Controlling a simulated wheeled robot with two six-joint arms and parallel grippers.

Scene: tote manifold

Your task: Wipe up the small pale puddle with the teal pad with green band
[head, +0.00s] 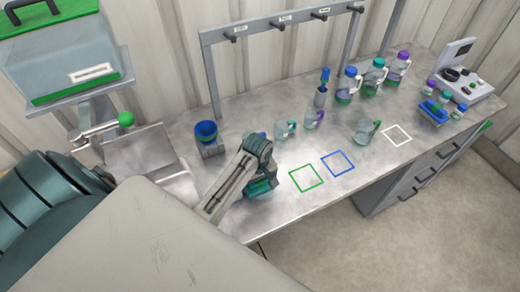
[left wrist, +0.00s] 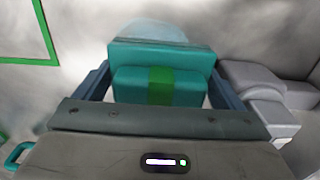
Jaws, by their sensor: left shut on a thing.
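My left gripper (head: 266,184) is low over the metal bench top near its front edge. It is shut on the teal pad (head: 259,188), which shows only partly beside the gripper in the head view. In the left wrist view the teal pad (left wrist: 185,55) sits between the two fingers, its green band (left wrist: 160,86) facing the camera. A small pale puddle (left wrist: 150,30) shows just beyond the pad's far edge, partly hidden by it. I cannot make out the puddle in the head view. My right gripper is not in view.
A green square outline (head: 306,178) and a blue one (head: 338,163) lie right of the gripper. A blue cup (head: 206,133) stands to the left, clear jugs (head: 285,130) behind. A hook rack (head: 280,22) spans the back.

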